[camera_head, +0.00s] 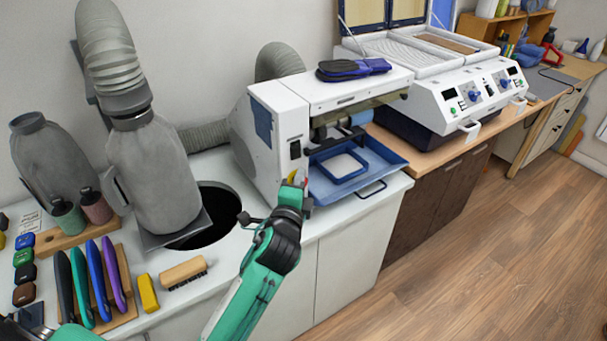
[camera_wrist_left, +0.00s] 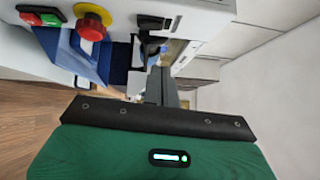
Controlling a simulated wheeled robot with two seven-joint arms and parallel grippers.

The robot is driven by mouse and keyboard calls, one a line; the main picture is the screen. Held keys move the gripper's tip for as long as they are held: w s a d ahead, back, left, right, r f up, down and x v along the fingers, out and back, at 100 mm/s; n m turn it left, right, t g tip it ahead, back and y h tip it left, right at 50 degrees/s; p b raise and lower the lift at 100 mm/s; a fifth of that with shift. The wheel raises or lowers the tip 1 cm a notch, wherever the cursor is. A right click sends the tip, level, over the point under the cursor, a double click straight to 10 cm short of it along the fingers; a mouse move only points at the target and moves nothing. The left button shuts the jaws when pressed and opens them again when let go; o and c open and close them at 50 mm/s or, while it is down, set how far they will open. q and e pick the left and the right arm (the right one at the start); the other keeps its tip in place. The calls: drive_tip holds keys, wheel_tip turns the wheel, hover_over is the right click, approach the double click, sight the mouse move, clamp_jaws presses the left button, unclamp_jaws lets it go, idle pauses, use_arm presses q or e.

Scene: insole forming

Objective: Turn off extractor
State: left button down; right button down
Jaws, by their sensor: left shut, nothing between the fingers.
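A white machine (camera_head: 275,125) stands on the white counter, with a hose behind it. I cannot tell for sure whether it is the extractor. A black switch (camera_head: 295,149) is on its front panel; the wrist view shows a black switch too (camera_wrist_left: 154,22). A red knob on a yellow base (camera_wrist_left: 92,28) and a green and red button pair (camera_wrist_left: 40,17) also show there. My left gripper (camera_head: 297,185) is shut and empty at the front panel, just below the black switch. Its dark fingers (camera_wrist_left: 158,75) point towards the panel; contact cannot be told. My right gripper is not in view.
A blue tray (camera_head: 385,160) juts from the machine, right of my gripper. A grey bottle-shaped unit with a hose (camera_head: 150,170) stands left, beside a round black hole (camera_head: 222,205). A brush (camera_head: 184,272) and several coloured tools lie on the counter. The floor at right is clear.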

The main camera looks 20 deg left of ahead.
use_arm(q)
drive_tip(key=shift+s+d+r+b, duration=0.1)
drive_tip(key=shift+s+d+b, duration=0.05)
drive_tip(key=shift+s, duration=0.65)
drive_tip(key=shift+s+d+r+b, duration=0.15)
drive_tip(key=shift+s, duration=0.6)
drive_tip(key=shift+s+d+r+b, duration=0.1)
drive_tip(key=shift+s+d+b, duration=0.05)
drive_tip(key=shift+s, duration=0.65)
